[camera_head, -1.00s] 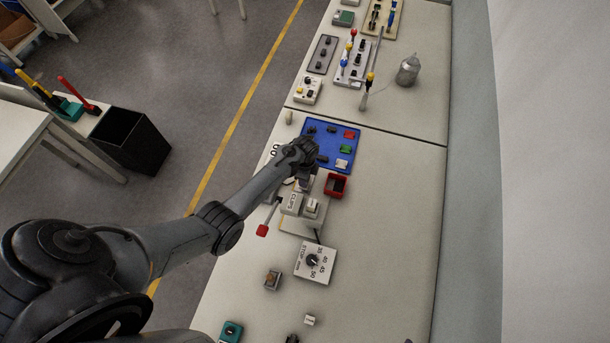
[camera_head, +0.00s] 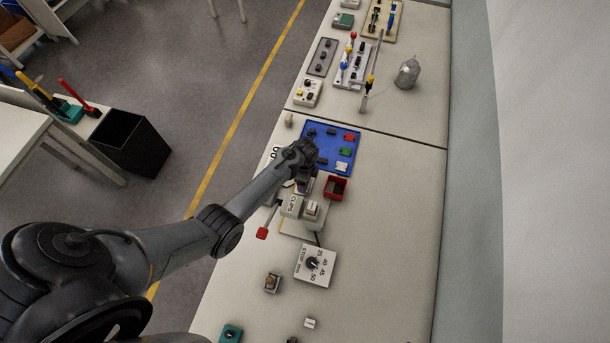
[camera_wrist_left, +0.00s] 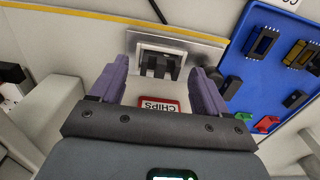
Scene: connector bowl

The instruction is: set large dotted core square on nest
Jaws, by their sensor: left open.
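My left gripper (camera_head: 303,184) is at the near end of the blue board in the head view. In the left wrist view its two purple-grey fingers (camera_wrist_left: 157,80) are spread apart. Between and beyond the fingertips is a pale metal fixture (camera_wrist_left: 188,47) with a white block and dark upright parts in its middle (camera_wrist_left: 160,66); it may be the nest. I cannot tell whether a core sits in it. Several dark connector pieces, some with gold pins (camera_wrist_left: 262,43), lie on the blue board (camera_wrist_left: 235,58). I cannot make out which is the large dotted core. My right gripper is out of view.
A red tray (camera_head: 337,187) stands right of the gripper. A red CHIPS label (camera_wrist_left: 158,105) shows between the fingers.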

